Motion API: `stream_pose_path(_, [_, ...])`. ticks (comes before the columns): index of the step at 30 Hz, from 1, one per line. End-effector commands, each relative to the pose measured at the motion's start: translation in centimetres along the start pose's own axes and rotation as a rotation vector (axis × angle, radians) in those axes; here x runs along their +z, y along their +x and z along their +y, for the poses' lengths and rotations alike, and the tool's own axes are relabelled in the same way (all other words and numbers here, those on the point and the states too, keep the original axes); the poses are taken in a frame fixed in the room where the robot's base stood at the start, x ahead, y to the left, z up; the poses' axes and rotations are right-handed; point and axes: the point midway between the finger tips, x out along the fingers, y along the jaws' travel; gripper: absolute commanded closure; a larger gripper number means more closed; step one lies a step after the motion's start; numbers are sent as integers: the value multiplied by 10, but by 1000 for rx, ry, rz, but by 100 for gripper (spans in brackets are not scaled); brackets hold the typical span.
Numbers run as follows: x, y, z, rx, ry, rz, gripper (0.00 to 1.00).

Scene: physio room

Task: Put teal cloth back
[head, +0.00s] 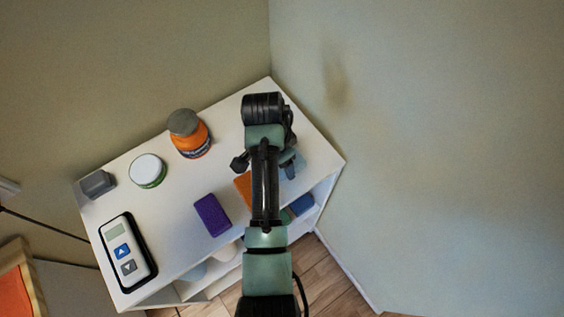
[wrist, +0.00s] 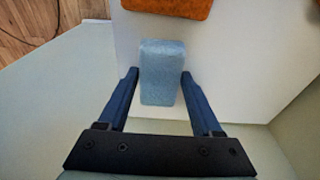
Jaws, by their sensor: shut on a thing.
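The teal cloth (wrist: 162,78), a pale blue folded block, lies between the two dark blue fingers of my gripper (wrist: 159,74) in the wrist view. My gripper is shut on it, with the white shelf top behind it. In the head view, part of the teal cloth (head: 290,165) shows at the right of my arm, near the right side of the white shelf unit (head: 180,235). My arm hides much of that area. I cannot tell whether the cloth touches the surface.
An orange cloth (head: 243,187) lies close by, partly hidden by my arm, with a purple block (head: 212,215) left of it. An orange bottle (head: 190,135), white-lidded jar (head: 148,171), grey box (head: 97,184) and handheld device (head: 127,250) stand farther left. Walls (head: 420,150) close off the back and right.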

Motion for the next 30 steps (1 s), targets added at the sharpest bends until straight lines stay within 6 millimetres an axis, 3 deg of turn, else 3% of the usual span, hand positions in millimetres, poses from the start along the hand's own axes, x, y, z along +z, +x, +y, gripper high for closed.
stream_pose_path(4, [3, 17, 0, 1, 1, -1, 78])
stream_pose_path(15, [3, 21, 0, 0, 1, 0, 78])
stream_pose_path(16, [3, 21, 0, -1, 1, 0, 30])
stream_pose_path(20, [3, 20, 0, -1, 1, 0, 7])
stream_pose_path(30, [3, 18, 0, -1, 0, 0, 4])
